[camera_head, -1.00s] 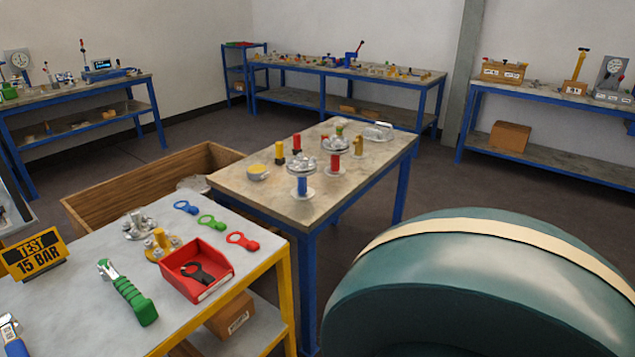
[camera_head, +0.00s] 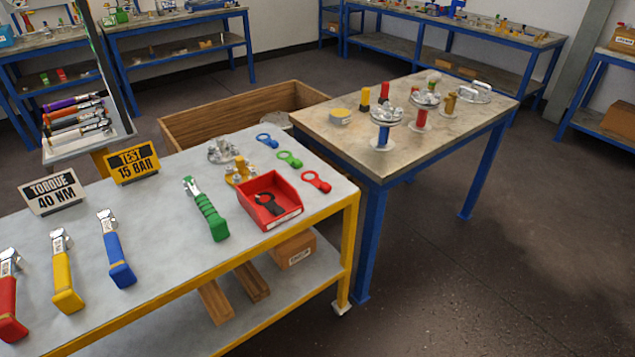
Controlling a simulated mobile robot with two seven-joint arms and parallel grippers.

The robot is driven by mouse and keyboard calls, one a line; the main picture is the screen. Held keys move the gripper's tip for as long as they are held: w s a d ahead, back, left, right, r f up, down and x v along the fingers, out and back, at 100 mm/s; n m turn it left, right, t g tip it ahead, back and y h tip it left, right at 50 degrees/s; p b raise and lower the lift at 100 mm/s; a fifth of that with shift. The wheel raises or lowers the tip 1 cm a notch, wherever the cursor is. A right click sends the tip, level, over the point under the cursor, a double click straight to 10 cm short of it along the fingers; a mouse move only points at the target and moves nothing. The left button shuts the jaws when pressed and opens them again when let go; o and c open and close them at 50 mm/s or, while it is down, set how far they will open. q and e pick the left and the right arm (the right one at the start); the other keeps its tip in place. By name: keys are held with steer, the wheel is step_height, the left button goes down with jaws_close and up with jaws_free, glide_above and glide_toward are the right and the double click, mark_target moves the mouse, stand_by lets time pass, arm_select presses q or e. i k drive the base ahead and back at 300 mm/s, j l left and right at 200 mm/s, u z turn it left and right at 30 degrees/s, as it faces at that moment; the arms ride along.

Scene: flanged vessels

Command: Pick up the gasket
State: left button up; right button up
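Several flat ring-shaped pieces with tabs, which look like gaskets, are on the grey-topped yellow table. A blue one (camera_head: 267,140), a green one (camera_head: 290,159) and a red one (camera_head: 316,181) lie in a row near its far right edge. A black one (camera_head: 269,204) lies inside the red open bin (camera_head: 283,217). I cannot tell which one the task means. Neither of my grippers is in view.
The yellow table (camera_head: 165,255) also holds a green-handled wrench (camera_head: 207,212), blue (camera_head: 117,253) and yellow (camera_head: 64,278) handled wrenches, and metal and brass fittings. A blue-legged table (camera_head: 345,150) with flanged vessels stands beyond. A wooden crate (camera_head: 190,130) stands behind. Floor at right is clear.

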mark_target(325, 188)
steer(key=i+l+u, duration=0.1)
steer(key=l, duration=0.2)
steer(key=i+l+u, duration=0.1)
steer(key=l, duration=0.25)
steer(key=i+l+u, duration=0.25)
steer(key=i+l, duration=0.15)
steer(key=l, duration=0.3)
